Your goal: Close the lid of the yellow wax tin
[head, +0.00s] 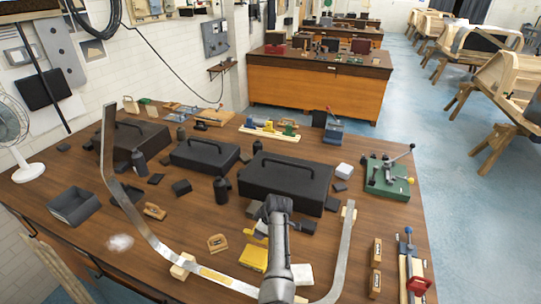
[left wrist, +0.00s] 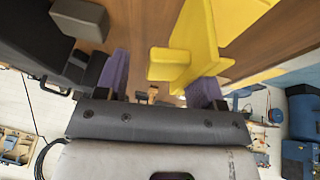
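The yellow wax tin (head: 253,258) sits on the wooden table in front of the large black case. A yellow piece, apparently its raised lid (head: 250,232), shows just behind it, partly covered by my gripper. My left gripper (head: 258,228) reaches over the table beside this yellow piece. In the left wrist view, my left gripper (left wrist: 158,84) has its two purple-padded fingers wide apart. A yellow panel with a projecting tab (left wrist: 174,65) lies at the right finger, the tab reaching into the gap. Whether finger and panel touch I cannot tell. My right gripper is not in view.
The large black case (head: 285,180) stands behind the gripper. A curved metal strip (head: 150,225) runs around the front of the work area. A white block (head: 302,274) lies right of the tin; a wooden-handled tool (head: 217,243) lies left. A green-based clamp (head: 388,180) stands at right.

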